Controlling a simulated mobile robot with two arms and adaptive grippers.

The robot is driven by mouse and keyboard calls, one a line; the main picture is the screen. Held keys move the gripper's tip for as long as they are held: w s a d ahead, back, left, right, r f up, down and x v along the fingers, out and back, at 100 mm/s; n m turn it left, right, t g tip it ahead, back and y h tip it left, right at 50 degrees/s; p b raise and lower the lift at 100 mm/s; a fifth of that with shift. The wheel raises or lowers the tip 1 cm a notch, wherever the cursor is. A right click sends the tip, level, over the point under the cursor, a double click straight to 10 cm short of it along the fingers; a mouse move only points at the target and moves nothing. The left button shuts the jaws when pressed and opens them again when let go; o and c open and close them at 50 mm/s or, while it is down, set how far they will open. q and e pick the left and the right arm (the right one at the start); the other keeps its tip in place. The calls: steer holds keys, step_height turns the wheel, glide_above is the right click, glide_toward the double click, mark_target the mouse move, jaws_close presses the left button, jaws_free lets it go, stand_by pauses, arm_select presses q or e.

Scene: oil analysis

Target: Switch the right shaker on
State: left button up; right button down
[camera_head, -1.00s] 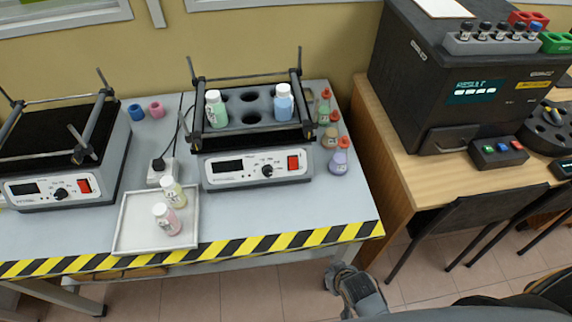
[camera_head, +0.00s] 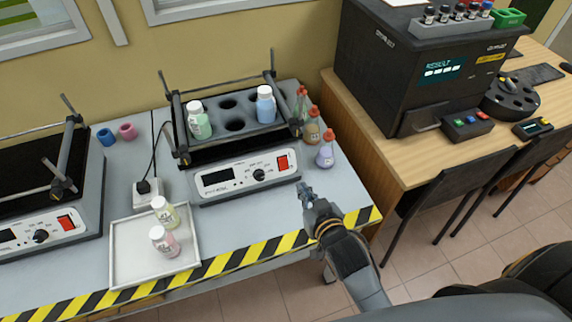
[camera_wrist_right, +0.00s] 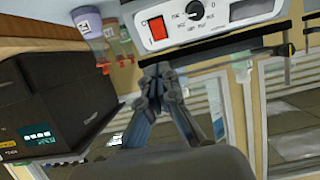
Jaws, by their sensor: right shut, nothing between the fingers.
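The right shaker (camera_head: 240,172) stands on the grey table, with a small dark display, a black knob (camera_head: 259,175) and a red switch (camera_head: 283,163) on its white front panel. A green-labelled bottle (camera_head: 199,122) and a blue bottle (camera_head: 265,106) sit in its black-holed rack. My right gripper (camera_head: 304,188) is shut and empty, just in front of and below the red switch, apart from it. In the right wrist view the gripper (camera_wrist_right: 158,72) points at the panel, with the red switch (camera_wrist_right: 157,27) just beyond the fingertips. My left gripper is not in view.
Several flasks with red caps (camera_head: 325,152) stand right of the shaker. A white tray (camera_head: 122,262) with two bottles lies at front left. A second shaker (camera_head: 45,232) is at the left. A black analyser (camera_head: 400,75) stands on the wooden desk.

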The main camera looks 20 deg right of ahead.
mark_target(283, 160)
steer(key=shift+w+f, duration=0.1)
steer(key=p+x, duration=0.1)
steer(key=x, duration=1.2)
steer(key=shift+w+f+p, duration=0.15)
steer(key=shift+w+p, duration=0.15)
steer(key=shift+w, duration=0.1)
